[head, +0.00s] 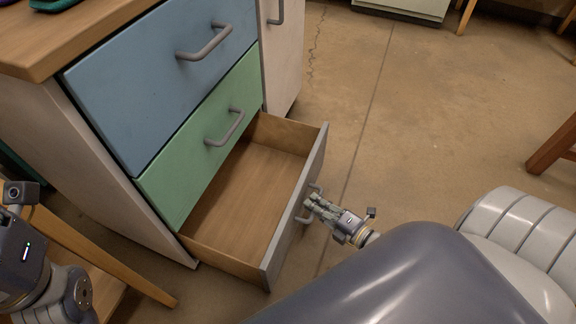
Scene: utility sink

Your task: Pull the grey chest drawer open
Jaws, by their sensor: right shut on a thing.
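The grey chest drawer (318,167) is the bottom drawer of the chest. It stands well out from the chest, and its bare wooden inside (245,190) is empty. My right gripper (312,203) is at the outer side of the grey front and shut on the grey drawer's handle (302,216). The gripper's fingers hide part of that handle. My left arm shows at the lower left edge, but its gripper fingers are not visible.
Above the grey drawer, the green drawer (190,165) and the blue drawer (150,95) are shut. A wooden top (85,35) covers the chest. A wooden leg (553,148) stands at the right. The brown floor (410,110) between is clear.

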